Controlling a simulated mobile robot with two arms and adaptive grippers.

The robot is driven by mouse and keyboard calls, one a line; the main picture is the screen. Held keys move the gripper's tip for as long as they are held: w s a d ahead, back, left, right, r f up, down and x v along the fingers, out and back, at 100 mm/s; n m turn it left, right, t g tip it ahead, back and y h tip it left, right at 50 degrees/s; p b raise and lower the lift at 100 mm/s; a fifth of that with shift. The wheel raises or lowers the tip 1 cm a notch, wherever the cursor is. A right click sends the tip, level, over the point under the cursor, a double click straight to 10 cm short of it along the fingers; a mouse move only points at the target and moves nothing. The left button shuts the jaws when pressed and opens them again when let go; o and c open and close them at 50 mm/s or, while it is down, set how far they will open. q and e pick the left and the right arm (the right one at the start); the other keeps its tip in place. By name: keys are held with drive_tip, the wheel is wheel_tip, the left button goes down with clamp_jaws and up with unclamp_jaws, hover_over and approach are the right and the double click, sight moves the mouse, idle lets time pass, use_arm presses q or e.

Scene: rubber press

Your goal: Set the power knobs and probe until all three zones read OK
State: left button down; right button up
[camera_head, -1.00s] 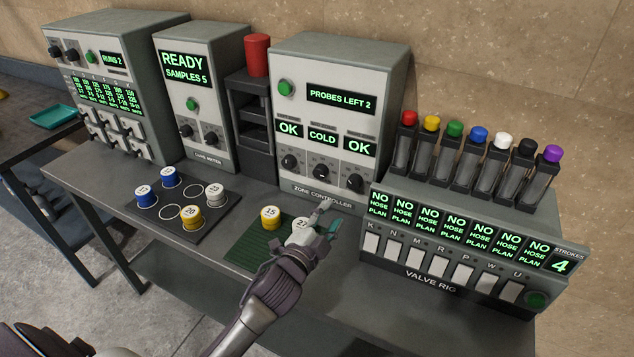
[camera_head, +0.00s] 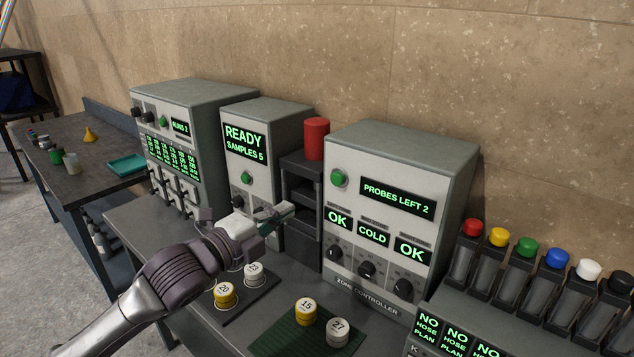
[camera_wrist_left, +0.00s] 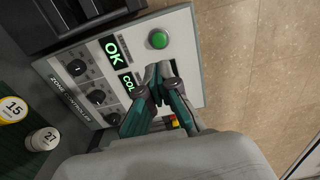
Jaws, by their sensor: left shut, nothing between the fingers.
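The zone controller (camera_head: 450,160) is a grey box with a pale front panel. Its top display (camera_head: 397,198) reads PROBES LEFT 2. The zone displays read OK (camera_head: 338,220), COLD (camera_head: 373,234) and OK (camera_head: 412,250). Below them are three black power knobs: left (camera_head: 335,254), middle (camera_head: 367,270) and right (camera_head: 402,289). A green button (camera_head: 339,178) sits at the panel's upper left. My left gripper (camera_head: 288,210) is shut and empty, in front of the panel's left side, apart from it in the head view. The left wrist view shows its teal fingers (camera_wrist_left: 160,95) before the panel (camera_wrist_left: 187,50). My right gripper is out of view.
A red cylinder (camera_head: 316,138) stands on a dark rack (camera_head: 303,190) left of the controller. Weights 15 (camera_head: 305,311) and 27 (camera_head: 339,332) stand on a green mat (camera_head: 268,343). The valve rig with coloured caps (camera_head: 500,325) stands at right.

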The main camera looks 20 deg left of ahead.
use_arm(q)
drive_tip(key=p, duration=0.2)
approach(335, 180)
drive_tip(key=p+x, duration=0.1)
drive_tip(key=x, duration=0.1)
drive_tip(key=p+x, duration=0.1)
drive_tip(key=x, duration=0.1)
drive_tip(key=p+x, duration=0.1)
drive_tip(key=x, duration=0.1)
drive_tip(key=shift+w+d+r+p, duration=0.15)
drive_tip(key=shift+w+r+p, duration=0.1)
drive_tip(key=shift+p, duration=0.15)
drive_tip(key=shift+w+d+f, duration=0.15)
drive_tip(key=shift+w, duration=0.25)
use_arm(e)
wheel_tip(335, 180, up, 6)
